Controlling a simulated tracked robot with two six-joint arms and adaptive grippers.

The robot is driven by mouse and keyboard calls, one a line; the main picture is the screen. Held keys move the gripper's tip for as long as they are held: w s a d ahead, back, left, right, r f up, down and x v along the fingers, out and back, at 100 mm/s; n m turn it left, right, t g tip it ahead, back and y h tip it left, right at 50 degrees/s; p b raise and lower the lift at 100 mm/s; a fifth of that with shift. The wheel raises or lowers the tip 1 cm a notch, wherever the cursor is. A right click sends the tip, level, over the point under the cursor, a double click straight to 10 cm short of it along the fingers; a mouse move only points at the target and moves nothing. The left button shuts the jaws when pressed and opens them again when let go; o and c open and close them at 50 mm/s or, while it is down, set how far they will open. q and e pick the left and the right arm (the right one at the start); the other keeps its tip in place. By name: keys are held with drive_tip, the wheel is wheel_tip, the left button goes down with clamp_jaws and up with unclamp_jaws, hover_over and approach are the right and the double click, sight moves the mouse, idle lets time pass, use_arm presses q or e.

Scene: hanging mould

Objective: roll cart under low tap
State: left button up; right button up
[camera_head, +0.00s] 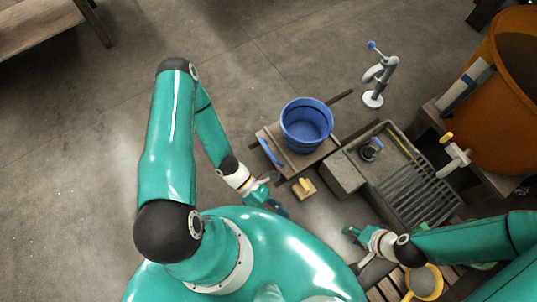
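A low wooden cart (284,160) stands right of centre, carrying a blue bucket (310,139). A blue bar lies along its left side. A grey tap with a blue knob (380,78) stands on the floor behind and right of the cart, apart from it. Another tap with a yellow handle (453,160) juts from the orange barrel. My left gripper (276,197) is low, just in front of the cart; its fingers are small and dark, and contact is unclear. My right gripper (354,246) has its fingers apart and looks empty, in front of the stone basin.
A stone basin with a metal grid (405,190) and a grey block sits right of the cart. A small wooden block with yellow on top (304,188) lies before it. The orange barrel (502,125) stands far right; a yellow pot (425,282) is lower right.

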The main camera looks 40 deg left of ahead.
use_arm(q)
drive_tip(key=w+f+n+t+h+b, duration=0.1)
drive_tip(key=w+f+n+t+b, duration=0.2)
drive_tip(key=w+f+n+t, duration=0.3)
drive_tip(key=n+t+y+b, duration=1.1)
drive_tip(key=n+y+b, duration=0.3)
drive_tip(key=n, duration=0.8)
approach(268, 151)
drive_tip(key=shift+y, duration=0.3)
drive_tip(key=shift+f+b+x, duration=0.25)
drive_tip(key=shift+b+x, duration=0.6)
drive_tip(key=shift+x, duration=1.85)
drive_tip(key=shift+f+b+x, duration=0.2)
drive_tip(key=shift+b+x, duration=0.6)
drive_tip(key=shift+x, duration=1.9)
use_arm(e)
wheel_tip(268, 151, down, 23)
drive_tip(key=shift+f, duration=0.2)
use_arm(q)
drive_tip(key=shift+s+d, duration=0.1)
drive_tip(key=shift+c, duration=0.3)
clamp_jaws()
